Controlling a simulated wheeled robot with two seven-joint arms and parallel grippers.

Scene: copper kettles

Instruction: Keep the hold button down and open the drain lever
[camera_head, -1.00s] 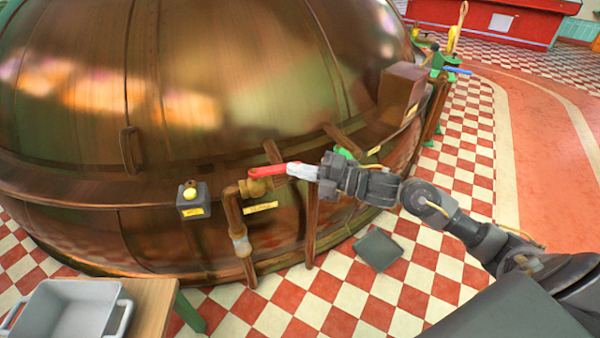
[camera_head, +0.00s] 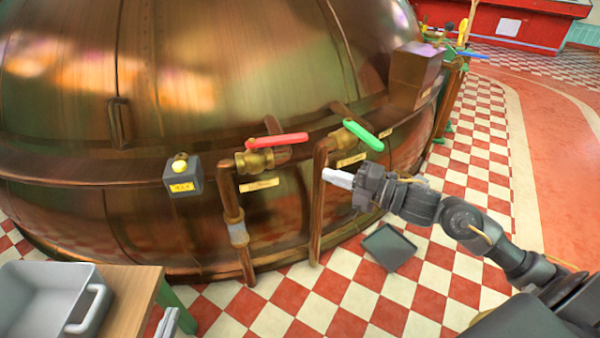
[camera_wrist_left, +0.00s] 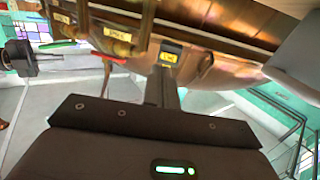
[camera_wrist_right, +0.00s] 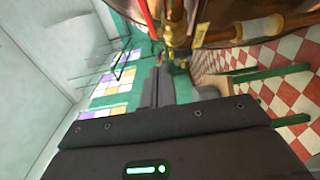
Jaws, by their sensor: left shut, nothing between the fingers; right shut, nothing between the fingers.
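My right gripper (camera_head: 337,178) is shut and empty, below the green lever, apart from both levers.
A grey bin (camera_head: 45,300) stands on a wooden table (camera_head: 132,300) at the lower left, beside my left gripper. Copper pipes (camera_head: 233,215) run down below the valves. A dark grey flat thing (camera_head: 389,247) is below my right gripper.

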